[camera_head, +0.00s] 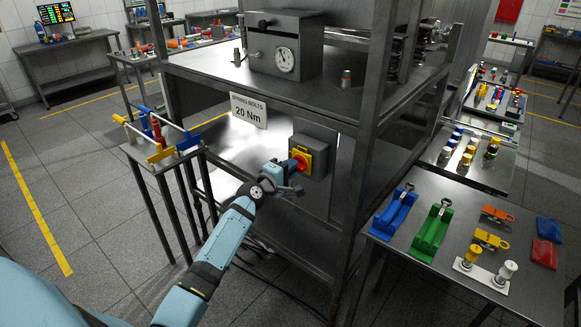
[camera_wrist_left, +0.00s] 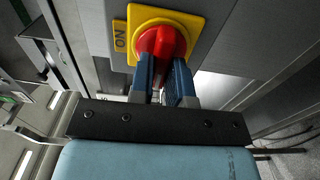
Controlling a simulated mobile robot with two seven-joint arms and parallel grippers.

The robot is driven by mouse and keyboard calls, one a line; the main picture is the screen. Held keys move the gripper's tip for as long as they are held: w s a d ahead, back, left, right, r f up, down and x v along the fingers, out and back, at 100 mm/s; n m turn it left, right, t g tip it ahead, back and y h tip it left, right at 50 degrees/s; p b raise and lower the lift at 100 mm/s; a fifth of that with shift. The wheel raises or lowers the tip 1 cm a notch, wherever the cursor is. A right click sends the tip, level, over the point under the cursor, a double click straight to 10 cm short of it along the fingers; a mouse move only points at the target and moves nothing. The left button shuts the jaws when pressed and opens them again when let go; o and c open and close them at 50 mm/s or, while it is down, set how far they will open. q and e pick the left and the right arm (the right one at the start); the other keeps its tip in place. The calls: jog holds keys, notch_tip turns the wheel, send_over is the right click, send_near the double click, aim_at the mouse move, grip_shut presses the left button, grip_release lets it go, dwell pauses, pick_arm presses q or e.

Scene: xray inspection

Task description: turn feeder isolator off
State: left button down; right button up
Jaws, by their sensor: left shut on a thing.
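The feeder isolator is a grey box (camera_head: 318,151) on the front panel of a steel frame, with a yellow plate and a red rotary knob (camera_head: 300,162). In the left wrist view the red knob (camera_wrist_left: 161,43) sits on the yellow plate (camera_wrist_left: 186,20), beside an ON label (camera_wrist_left: 121,37). My left gripper (camera_head: 286,171) is at the knob; in the wrist view its two blue fingers (camera_wrist_left: 163,75) are shut on the knob's grip. The fingers hide part of the knob. My right gripper is not in view.
A sign reading 20 Nm (camera_head: 249,110) hangs left of the box. A small stand (camera_head: 178,156) with coloured tools is at left. A table (camera_head: 405,263) with blue, green and orange parts stands at right. A gauge box (camera_head: 285,43) sits above.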

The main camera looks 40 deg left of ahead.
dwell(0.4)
pick_arm(q)
jog(key=c, duration=1.1)
grip_release()
jog(key=s, duration=0.4)
jog(key=s+b, duration=0.1)
jog(key=s, duration=0.4)
jog(key=s+a, duration=0.1)
jog(key=s, duration=0.3)
jog(key=shift+s+a+b, duration=0.1)
jog(key=shift+s+b, duration=0.2)
jog(key=shift+s, duration=0.1)
